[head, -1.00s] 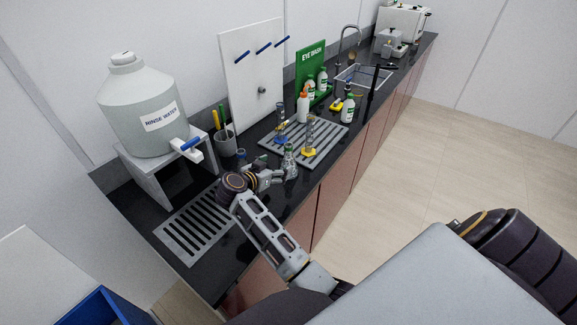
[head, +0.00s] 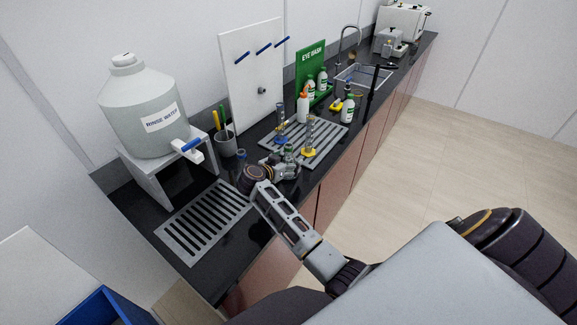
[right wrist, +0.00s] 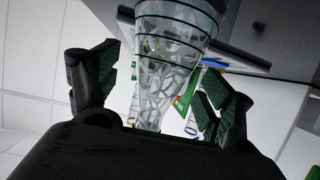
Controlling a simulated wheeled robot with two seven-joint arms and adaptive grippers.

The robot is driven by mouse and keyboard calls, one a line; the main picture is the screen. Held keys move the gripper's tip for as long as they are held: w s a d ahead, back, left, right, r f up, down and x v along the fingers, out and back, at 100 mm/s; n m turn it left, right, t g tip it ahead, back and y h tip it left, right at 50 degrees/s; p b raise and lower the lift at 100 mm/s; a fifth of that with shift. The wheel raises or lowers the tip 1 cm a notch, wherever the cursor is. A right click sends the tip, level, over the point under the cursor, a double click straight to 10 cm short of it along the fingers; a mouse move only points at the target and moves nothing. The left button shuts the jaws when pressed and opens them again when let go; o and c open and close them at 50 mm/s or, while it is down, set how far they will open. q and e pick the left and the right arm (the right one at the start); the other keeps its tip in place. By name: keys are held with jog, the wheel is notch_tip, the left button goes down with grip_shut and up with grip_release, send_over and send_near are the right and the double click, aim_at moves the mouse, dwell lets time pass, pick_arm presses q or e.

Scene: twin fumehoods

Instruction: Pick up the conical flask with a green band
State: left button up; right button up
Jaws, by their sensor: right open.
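The conical flask (head: 289,150) is clear glass with a greenish neck area. It stands upright on the dark bench, partly hidden in the head view by my right gripper (head: 288,168). In the right wrist view the flask (right wrist: 165,65) lies between the two dark fingers, with dark rings near its wide end. My right gripper (right wrist: 163,85) is open, its fingers on either side of the flask with visible gaps. The green band cannot be made out clearly in the wrist view. My left gripper is not in view.
A grey rack mat (head: 331,143) holds a blue-based cylinder (head: 281,128) and a yellow-based cylinder (head: 309,136) close behind the flask. A small blue-topped vessel (head: 241,154) stands left. A slotted tray (head: 205,222) lies in front, and the rinse water tank (head: 145,110) stands left.

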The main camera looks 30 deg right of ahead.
aim_at(293, 159)
dwell(0.3)
jog(key=shift+p+x, duration=0.4)
jog(key=shift+x, duration=2.2)
jog(key=shift+a+f, duration=0.1)
jog(key=c, duration=1.1)
